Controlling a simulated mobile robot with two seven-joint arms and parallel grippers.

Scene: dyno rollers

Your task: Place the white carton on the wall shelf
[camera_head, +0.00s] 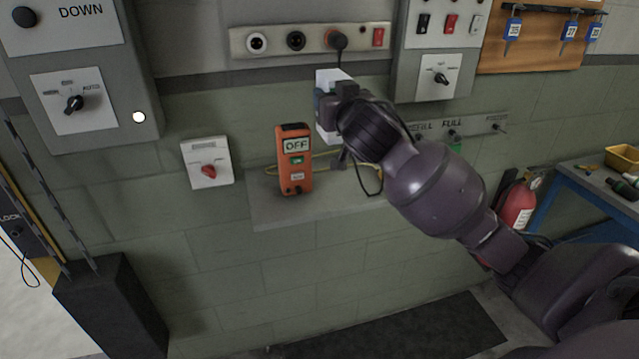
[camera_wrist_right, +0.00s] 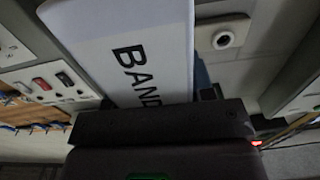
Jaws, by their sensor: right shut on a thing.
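The white carton (camera_head: 331,76) is held upright in front of the wall, above the wall shelf (camera_head: 275,213), and is mostly hidden behind my right gripper (camera_head: 328,106). My right gripper is shut on it. In the right wrist view the carton (camera_wrist_right: 125,40) shows a white face with the dark letters "BAND", cut off by the dark gripper (camera_wrist_right: 160,122). My left gripper is not in view.
An orange device marked "OFF" (camera_head: 295,160) stands on the shelf just left of the carton, with a yellow cable behind. A socket strip (camera_head: 270,40) with a black plug is above. The shelf's front left part is clear. A red extinguisher (camera_head: 517,207) stands at right.

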